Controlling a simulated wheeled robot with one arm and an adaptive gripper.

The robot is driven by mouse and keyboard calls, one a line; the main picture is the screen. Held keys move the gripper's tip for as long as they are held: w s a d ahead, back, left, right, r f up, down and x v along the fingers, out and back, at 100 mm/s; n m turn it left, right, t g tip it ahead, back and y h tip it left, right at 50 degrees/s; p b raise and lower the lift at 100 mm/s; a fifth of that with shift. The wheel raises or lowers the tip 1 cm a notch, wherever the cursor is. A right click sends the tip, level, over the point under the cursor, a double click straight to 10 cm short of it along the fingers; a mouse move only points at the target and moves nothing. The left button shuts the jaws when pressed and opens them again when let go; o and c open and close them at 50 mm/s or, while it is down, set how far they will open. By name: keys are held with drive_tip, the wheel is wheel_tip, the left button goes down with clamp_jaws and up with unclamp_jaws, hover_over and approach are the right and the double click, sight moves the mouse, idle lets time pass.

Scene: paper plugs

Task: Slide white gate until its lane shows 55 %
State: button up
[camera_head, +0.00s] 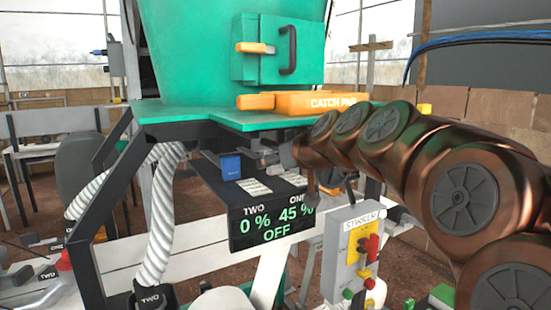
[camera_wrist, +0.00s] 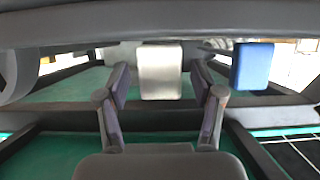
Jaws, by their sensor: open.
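The white gate's handle (camera_wrist: 160,72) is a pale block in the wrist view. It stands between the two fingers of my gripper (camera_wrist: 159,88), with a visible gap on each side. My gripper is open. In the head view my gripper (camera_head: 268,158) is under the green machine's edge, right of a blue block (camera_head: 231,165); the white handle is not clearly visible there. The blue block also shows in the wrist view (camera_wrist: 252,66), right of the fingers. The display (camera_head: 270,222) reads TWO 0 %, ONE 45 % and OFF.
The green hopper (camera_head: 185,50) and its ledge are above my gripper. An orange CATCH PAN (camera_head: 305,102) sits on the ledge. A grey STIRRER box (camera_head: 352,252) with red and green buttons stands at front right. A white hose (camera_head: 158,215) hangs at left.

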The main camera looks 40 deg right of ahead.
drive_tip(key=shift+w+f, duration=0.15)
drive_tip(key=shift+w, duration=0.2)
clamp_jaws()
idle(0.4)
